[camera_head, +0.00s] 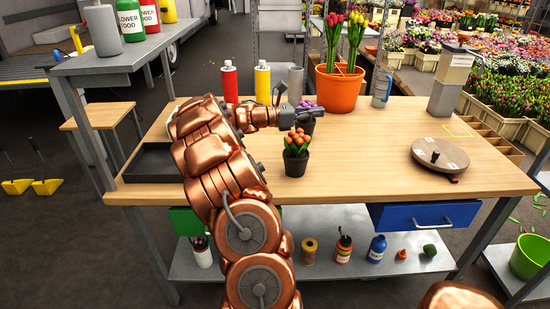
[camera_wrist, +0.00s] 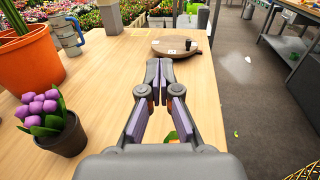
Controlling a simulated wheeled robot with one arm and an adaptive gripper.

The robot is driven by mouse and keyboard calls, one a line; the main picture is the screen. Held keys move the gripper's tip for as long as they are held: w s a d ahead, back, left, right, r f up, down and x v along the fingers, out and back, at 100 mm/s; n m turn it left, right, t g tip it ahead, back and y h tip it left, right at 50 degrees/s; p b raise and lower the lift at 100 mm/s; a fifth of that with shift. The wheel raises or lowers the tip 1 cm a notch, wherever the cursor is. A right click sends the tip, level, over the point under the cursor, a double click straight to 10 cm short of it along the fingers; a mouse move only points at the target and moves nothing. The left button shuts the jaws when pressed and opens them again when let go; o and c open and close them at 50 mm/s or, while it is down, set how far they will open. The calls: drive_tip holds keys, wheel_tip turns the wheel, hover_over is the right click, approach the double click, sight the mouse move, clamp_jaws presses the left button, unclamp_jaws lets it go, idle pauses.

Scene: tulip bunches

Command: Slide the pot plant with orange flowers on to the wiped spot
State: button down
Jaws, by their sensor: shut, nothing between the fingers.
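The pot plant with orange flowers (camera_head: 296,153) stands upright in a small dark pot near the middle of the table. In the wrist view only a bit of its orange and green (camera_wrist: 172,136) shows beneath my gripper, the rest hidden. My gripper (camera_head: 319,112) is above the table, just beyond and above this plant. It is shut and empty, its fingertips together in the wrist view (camera_wrist: 158,84). A yellow outlined square (camera_head: 456,130) lies on the table at the right; I cannot tell whether it marks the wiped spot.
A purple-flowered pot plant (camera_wrist: 52,122) stands close by, partly behind my gripper in the head view. A large orange pot (camera_head: 340,90) with tulips stands at the back. A round wooden turntable (camera_head: 440,160) sits at the right. Front middle of the table (camera_head: 360,178) is clear.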

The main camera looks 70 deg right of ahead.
drive_tip(key=v, duration=1.4)
drive_tip(key=p, duration=0.1)
approach(296, 153)
drive_tip(key=d+f, duration=0.2)
drive_tip(key=d, duration=0.1)
drive_tip(key=d+f, duration=0.1)
drive_tip(key=shift+s+d+f, duration=0.1)
drive_tip(key=shift+s+d, duration=0.15)
drive_tip(key=shift+d, duration=0.05)
drive_tip(key=shift+s+d, duration=0.25)
drive_tip(key=shift+s, duration=0.15)
